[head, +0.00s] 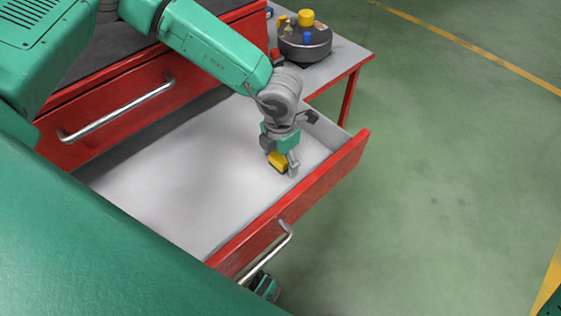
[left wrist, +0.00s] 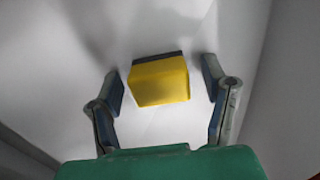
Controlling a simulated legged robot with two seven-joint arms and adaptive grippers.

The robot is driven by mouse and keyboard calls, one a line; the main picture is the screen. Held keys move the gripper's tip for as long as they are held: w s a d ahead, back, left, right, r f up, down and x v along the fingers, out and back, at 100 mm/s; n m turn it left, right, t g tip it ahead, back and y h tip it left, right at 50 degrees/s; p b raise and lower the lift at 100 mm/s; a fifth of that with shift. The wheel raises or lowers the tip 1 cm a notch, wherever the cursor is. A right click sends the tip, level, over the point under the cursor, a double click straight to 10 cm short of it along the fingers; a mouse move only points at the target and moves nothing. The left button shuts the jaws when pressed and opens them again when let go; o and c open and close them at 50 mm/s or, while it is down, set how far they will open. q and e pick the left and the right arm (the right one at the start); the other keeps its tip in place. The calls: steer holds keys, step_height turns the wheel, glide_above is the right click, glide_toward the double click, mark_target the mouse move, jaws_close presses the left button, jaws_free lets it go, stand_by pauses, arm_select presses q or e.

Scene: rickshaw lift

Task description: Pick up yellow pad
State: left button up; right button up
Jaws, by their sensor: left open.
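The yellow pad (head: 278,161) lies in the open drawer, near its right front corner. It is a small yellow block with a dark edge. My left gripper (head: 282,166) is low in the drawer at the pad. In the left wrist view the pad (left wrist: 160,80) lies between the two spread fingers of my left gripper (left wrist: 163,85). A gap shows on each side, and neither finger touches it.
The open drawer (head: 160,195) has a white floor and a red front with a metal handle; its left part is empty. Behind it, a grey side table (head: 345,55) bears a round dark holder (head: 305,42) with coloured pieces. Green floor lies right.

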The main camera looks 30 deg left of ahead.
mark_target(280, 156)
arm_select(q)
steer(key=c, duration=1.2)
steer(key=shift+c, duration=0.2)
steer(key=shift+r, duration=0.15)
step_height(280, 156, up, 10)
steer(key=p, duration=0.3)
steer(key=shift+o, duration=0.8)
